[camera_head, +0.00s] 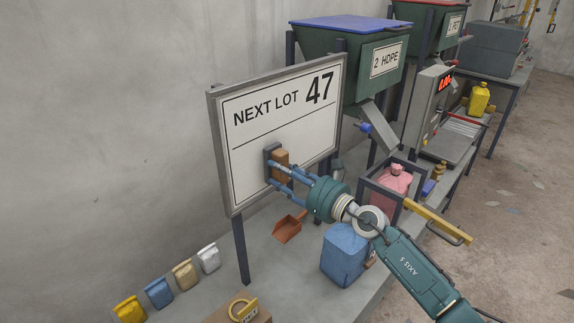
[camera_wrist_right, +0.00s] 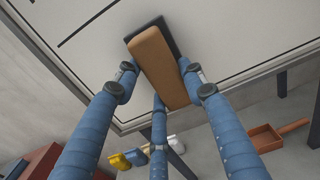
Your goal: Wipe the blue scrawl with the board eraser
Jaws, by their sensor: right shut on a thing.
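My right gripper (camera_head: 282,170) is shut on the board eraser (camera_head: 280,157), a brown block with a dark pad. In the right wrist view the eraser (camera_wrist_right: 160,68) sits between blue fingers, its dark pad facing the whiteboard. The pad appears to be against the board, though exact contact is hard to tell. The whiteboard (camera_head: 246,154) stands upright in a grey frame and reads "NEXT LOT 47" above a black line. No blue scrawl shows on the visible board; the patch behind the eraser and gripper is hidden. My left gripper is not in view.
Below the board are an orange-brown scoop (camera_head: 287,229) and a blue block-like bag (camera_head: 343,254). A frame with a pink bag (camera_head: 394,180) stands to the right. Small bags, including a yellow one (camera_head: 130,309), line the wall at lower left. Hoppers (camera_head: 345,62) stand behind.

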